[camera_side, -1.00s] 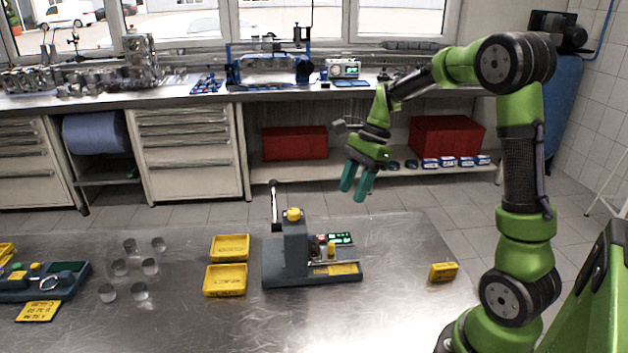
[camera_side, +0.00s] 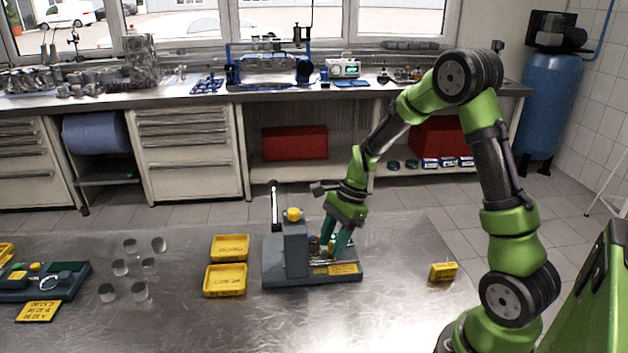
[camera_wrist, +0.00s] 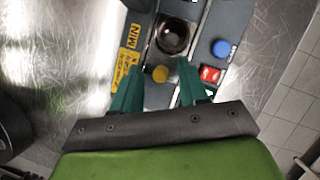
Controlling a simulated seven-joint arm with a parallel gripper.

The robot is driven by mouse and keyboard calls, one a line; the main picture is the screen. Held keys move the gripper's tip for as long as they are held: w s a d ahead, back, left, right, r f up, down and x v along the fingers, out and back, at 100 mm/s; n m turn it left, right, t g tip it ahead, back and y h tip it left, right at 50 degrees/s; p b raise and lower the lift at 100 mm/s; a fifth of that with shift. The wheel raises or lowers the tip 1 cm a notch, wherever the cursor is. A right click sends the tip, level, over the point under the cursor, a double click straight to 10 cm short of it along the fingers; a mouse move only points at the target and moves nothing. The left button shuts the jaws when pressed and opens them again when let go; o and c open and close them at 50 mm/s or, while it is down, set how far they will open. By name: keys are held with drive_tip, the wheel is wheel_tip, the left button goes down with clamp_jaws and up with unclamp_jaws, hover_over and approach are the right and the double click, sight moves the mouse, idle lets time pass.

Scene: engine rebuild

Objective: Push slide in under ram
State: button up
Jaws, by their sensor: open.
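The grey bench press (camera_side: 287,272) stands on the metal table, with an upright column, a yellow cap and a hand lever at its left. My gripper (camera_side: 337,248) is lowered over the right half of its base, tilted, fingers pointing down. In the wrist view my teal fingers (camera_wrist: 159,72) are open, with a yellow knob (camera_wrist: 160,74) of the slide between them. Clear gaps show on both sides of the knob. A dark round cup (camera_wrist: 172,37) sits just beyond the knob, toward the column. The ram's underside cannot be made out.
In the wrist view a blue button (camera_wrist: 221,48) and a red switch (camera_wrist: 209,74) lie right of the fingers. Yellow trays (camera_side: 225,281) stand left of the press, and a small yellow box (camera_side: 443,271) stands right. Table in front is clear.

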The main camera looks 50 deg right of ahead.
sight(313, 240)
clamp_jaws()
drive_tip(key=shift+w+a, duration=1.65)
drive_tip(key=shift+w, duration=0.05)
unclamp_jaws()
drive_tip(key=v, duration=1.7)
